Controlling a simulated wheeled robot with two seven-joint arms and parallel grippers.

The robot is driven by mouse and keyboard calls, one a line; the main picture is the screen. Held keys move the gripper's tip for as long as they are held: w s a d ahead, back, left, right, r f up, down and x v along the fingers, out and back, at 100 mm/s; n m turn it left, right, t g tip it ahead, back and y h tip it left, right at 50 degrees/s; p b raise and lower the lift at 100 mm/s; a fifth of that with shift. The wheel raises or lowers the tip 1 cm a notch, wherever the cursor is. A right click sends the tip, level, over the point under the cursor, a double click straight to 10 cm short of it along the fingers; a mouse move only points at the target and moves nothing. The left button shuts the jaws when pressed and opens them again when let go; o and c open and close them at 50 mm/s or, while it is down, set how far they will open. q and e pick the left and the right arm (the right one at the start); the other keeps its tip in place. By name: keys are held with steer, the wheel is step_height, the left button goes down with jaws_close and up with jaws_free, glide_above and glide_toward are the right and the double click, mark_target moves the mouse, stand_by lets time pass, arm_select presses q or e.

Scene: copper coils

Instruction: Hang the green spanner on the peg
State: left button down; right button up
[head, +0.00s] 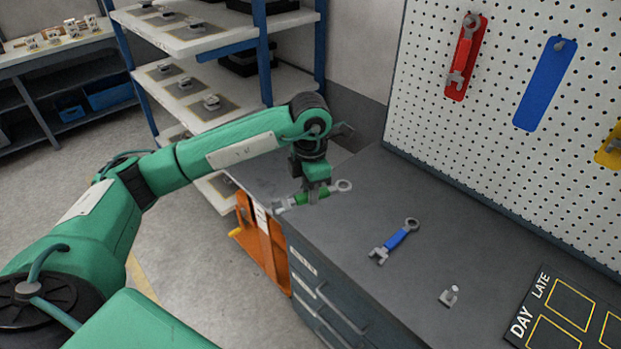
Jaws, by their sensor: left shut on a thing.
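The green spanner (303,199) has a green middle and grey ends. My left gripper (318,192) is shut on its middle and holds it roughly level near the left end of the grey workbench. The pegboard (428,115) stands upright behind the bench. A peg (563,44) shows at the top of a bare blue panel (545,85). A spanner hangs over a red panel (478,61) to its left. No green panel is in view. My right gripper is not in view.
A blue-handled spanner (396,241) lies on the workbench (345,225). A small metal part (450,296) and a black board marked DAY and LATE (572,315) lie nearer the right. Shelving (200,40) stands behind my left arm. An orange frame (264,243) stands beside the bench.

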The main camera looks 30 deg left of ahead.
arm_select(q)
steer(key=s+d+f+m, duration=0.3)
steer(key=s+f+m, duration=0.4)
steer(key=f+m, duration=0.3)
steer(key=s+d+f+m, duration=0.3)
steer(key=s+f+m, duration=0.4)
steer(key=m, duration=1.1)
step_height(320, 180, down, 4)
steer(key=shift+r, duration=0.2)
steer(key=shift+s, duration=0.1)
